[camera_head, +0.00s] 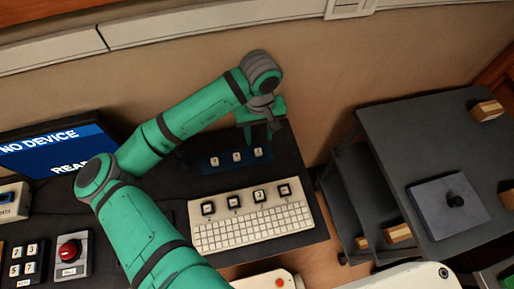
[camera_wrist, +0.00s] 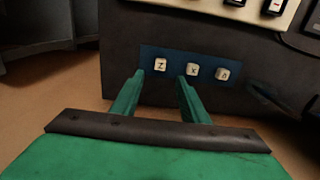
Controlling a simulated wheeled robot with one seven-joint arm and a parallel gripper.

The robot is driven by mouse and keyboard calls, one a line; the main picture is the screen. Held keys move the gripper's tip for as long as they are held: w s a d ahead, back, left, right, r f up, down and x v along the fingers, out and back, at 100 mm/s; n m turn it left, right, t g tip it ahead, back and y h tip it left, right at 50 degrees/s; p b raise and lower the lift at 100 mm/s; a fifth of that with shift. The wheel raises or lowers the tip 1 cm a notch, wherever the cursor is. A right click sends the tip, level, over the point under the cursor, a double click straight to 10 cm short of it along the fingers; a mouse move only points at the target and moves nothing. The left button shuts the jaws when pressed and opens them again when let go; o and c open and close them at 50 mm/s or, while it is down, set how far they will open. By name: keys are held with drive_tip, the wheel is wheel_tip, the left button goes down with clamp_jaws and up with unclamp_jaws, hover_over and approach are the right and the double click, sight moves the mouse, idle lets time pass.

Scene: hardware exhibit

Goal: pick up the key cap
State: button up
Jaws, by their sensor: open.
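Three pale key caps lie in a row on a dark blue strip (camera_wrist: 208,83). In the wrist view they are a cap marked Z (camera_wrist: 160,64), a cap that looks marked X (camera_wrist: 193,69) and a third cap (camera_wrist: 222,74) whose mark is unclear. The row also shows in the head view, with its middle cap (camera_head: 236,157). My gripper (camera_wrist: 158,76) is open and empty. In the wrist view its fingertips lie on either side of the Z cap, on the near side of it. In the head view my gripper (camera_head: 262,138) is over the right end of the strip. I cannot tell its exact height.
A white keyboard (camera_head: 250,230) with several large dark-framed keys stands in front of the strip on the dark table. A screen (camera_head: 50,150), a red button box (camera_head: 70,252) and a number pad (camera_head: 22,262) are at left. A dark shelf unit (camera_head: 400,130) stands at right.

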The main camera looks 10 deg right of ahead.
sight(258, 151)
wheel_tip(258, 151, down, 9)
drive_tip(key=shift+r, duration=0.1)
drive_tip(key=shift+a, duration=0.15)
drive_tip(key=shift+c, duration=0.6)
clamp_jaws()
